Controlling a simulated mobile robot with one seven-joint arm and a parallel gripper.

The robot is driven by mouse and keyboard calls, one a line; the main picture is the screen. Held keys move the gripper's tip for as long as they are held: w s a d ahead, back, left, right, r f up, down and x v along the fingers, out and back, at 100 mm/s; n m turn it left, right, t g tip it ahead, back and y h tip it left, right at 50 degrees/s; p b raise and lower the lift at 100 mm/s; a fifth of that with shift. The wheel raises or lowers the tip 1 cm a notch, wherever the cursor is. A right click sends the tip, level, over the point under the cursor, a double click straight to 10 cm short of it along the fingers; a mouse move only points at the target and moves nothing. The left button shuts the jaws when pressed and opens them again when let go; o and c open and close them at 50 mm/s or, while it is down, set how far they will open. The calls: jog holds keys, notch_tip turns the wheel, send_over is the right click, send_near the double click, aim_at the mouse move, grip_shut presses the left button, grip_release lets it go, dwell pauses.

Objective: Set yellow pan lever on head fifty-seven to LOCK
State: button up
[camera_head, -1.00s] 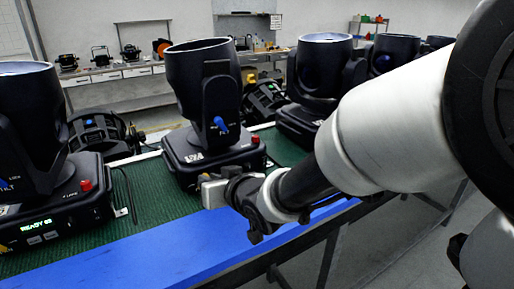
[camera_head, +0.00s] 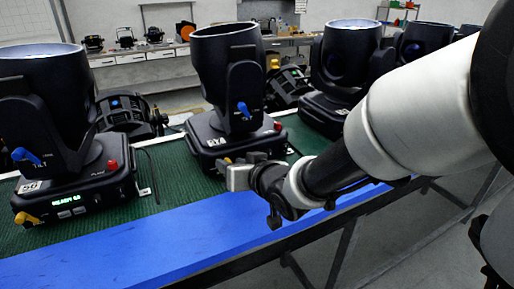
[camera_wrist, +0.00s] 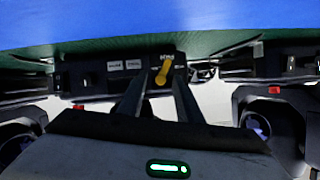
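A black moving head (camera_head: 230,75) stands in the middle of the head view, with a blue lever (camera_head: 243,109) on its yoke. Its number label (camera_head: 216,142) is too small to read surely, so I cannot confirm fifty-seven. My gripper (camera_head: 232,172) is at the front of its base. A small yellow bit, probably the pan lever (camera_head: 226,161), shows just behind the gripper. In the wrist view, the yellow lever (camera_wrist: 164,72) stands out from the base front, between the tips of my open gripper (camera_wrist: 158,84). Contact cannot be told, and the lever's label is unreadable.
Another head (camera_head: 50,110) stands left, with its own yellow lever (camera_head: 27,218) and lit display. More heads (camera_head: 345,70) stand right. A blue strip (camera_head: 130,245) runs along the bench front. A back bench (camera_head: 130,58) holds other lamps.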

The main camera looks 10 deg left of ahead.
jog(key=b+v, duration=0.5)
jog(key=v, duration=1.2)
jog(key=shift+d, duration=0.2)
jog(key=shift+s, duration=0.15)
